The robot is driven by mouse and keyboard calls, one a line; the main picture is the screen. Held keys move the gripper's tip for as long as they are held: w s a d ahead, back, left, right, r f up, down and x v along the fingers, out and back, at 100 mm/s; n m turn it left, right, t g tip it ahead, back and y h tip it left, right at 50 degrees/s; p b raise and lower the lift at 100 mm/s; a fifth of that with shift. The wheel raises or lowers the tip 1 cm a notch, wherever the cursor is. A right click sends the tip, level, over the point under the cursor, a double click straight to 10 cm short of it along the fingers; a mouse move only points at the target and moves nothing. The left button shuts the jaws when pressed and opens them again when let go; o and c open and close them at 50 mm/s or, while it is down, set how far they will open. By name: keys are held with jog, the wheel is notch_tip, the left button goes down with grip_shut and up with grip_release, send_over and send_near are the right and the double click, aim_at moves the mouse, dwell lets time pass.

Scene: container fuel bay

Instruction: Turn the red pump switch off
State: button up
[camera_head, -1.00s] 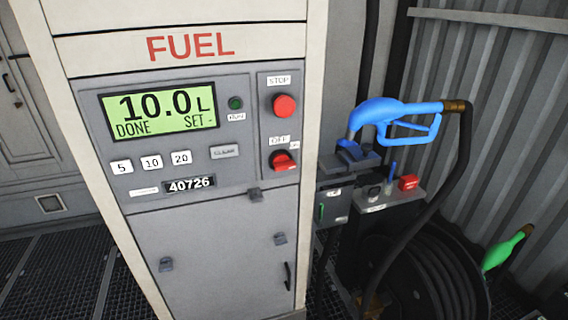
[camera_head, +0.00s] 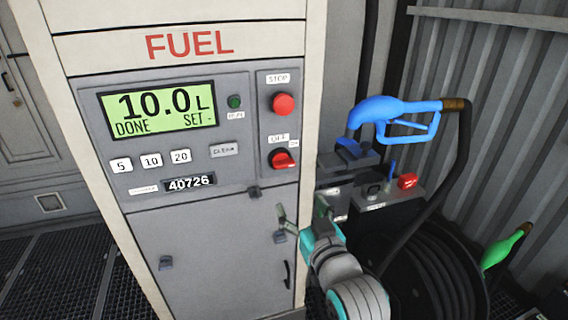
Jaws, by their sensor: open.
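The red pump switch (camera_head: 284,160) is a rotary knob on the right panel of the grey fuel pump (camera_head: 215,225), below the round red STOP button (camera_head: 284,104). Small labels above it appear to read OFF and ON, and its handle points right, toward the ON label. My gripper (camera_head: 301,207) is open and empty, below the switch and in front of the pump's lower door near its right edge. It is apart from the switch. The display (camera_head: 158,109) reads 10.0 L, DONE, SET -.
A blue nozzle (camera_head: 390,112) rests in its holder right of the pump, its black hose hanging. A grey box with a red part (camera_head: 407,181), a hose reel (camera_head: 440,275) and a green nozzle (camera_head: 505,247) stand at the right. Space in front of the panel is clear.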

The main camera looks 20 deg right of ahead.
aim_at(285, 165)
jog(key=w+r, duration=0.1)
jog(key=w, duration=0.3)
jog(key=w+r, duration=0.1)
jog(key=w, duration=0.3)
jog(key=w+r, duration=0.1)
jog(key=w, duration=0.3)
jog(key=shift+w+r, duration=0.15)
jog(key=shift+r, duration=0.25)
jog(key=c, duration=1.2)
